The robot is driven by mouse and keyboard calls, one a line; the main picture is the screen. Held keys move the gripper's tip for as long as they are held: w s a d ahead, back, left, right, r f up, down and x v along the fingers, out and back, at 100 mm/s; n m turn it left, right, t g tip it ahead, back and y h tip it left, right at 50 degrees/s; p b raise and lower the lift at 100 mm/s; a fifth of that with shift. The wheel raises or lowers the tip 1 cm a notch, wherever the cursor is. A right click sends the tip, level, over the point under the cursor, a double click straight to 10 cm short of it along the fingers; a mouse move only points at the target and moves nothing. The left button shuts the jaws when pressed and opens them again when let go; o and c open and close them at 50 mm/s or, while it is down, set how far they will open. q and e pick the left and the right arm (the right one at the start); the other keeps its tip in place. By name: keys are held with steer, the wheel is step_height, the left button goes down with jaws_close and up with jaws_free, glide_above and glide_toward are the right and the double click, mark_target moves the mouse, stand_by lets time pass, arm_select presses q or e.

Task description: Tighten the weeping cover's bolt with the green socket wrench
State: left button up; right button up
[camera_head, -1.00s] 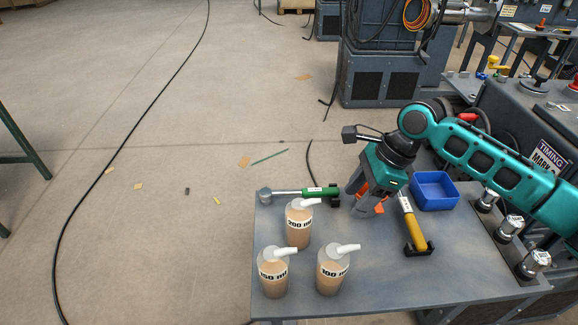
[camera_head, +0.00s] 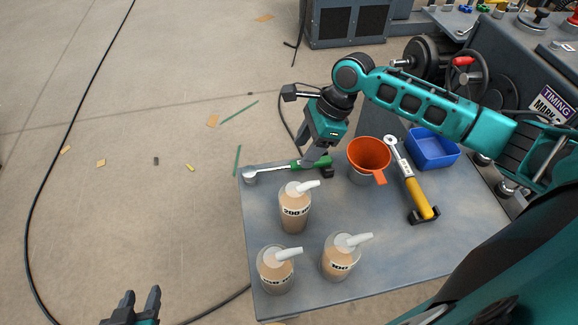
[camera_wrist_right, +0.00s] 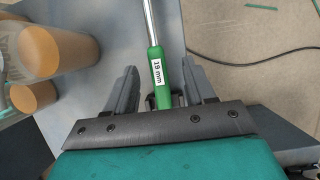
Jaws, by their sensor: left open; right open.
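The green socket wrench (camera_head: 285,166) lies along the back edge of the grey table, its socket end at the left and its green handle at the right. In the right wrist view its green handle (camera_wrist_right: 160,82), labelled 19 mm, runs between the two fingers. My right gripper (camera_head: 309,168) is open, with its fingers around the handle. In the right wrist view, that gripper (camera_wrist_right: 158,88) shows gaps on both sides of the handle. My left gripper (camera_head: 139,302) is open and empty over the floor at the lower left. I cannot make out the weeping cover.
Several bottles with white spouts, including the 200 one (camera_head: 295,212), stand on the table (camera_head: 390,245). An orange funnel (camera_head: 369,156), a yellow-handled wrench (camera_head: 417,196) and a blue bin (camera_head: 431,148) lie to the right. A machine (camera_head: 530,85) stands behind them.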

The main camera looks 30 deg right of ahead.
mark_target(297, 162)
steer(key=x, duration=0.2)
steer(key=b+x, duration=0.1)
steer(key=x, duration=0.2)
steer(key=shift+s+a+f, duration=0.15)
steer(key=shift+a+f, duration=0.1)
steer(key=shift+a, duration=0.05)
steer(key=shift+c, duration=0.2)
jaws_close()
steer(key=shift+r, duration=0.1)
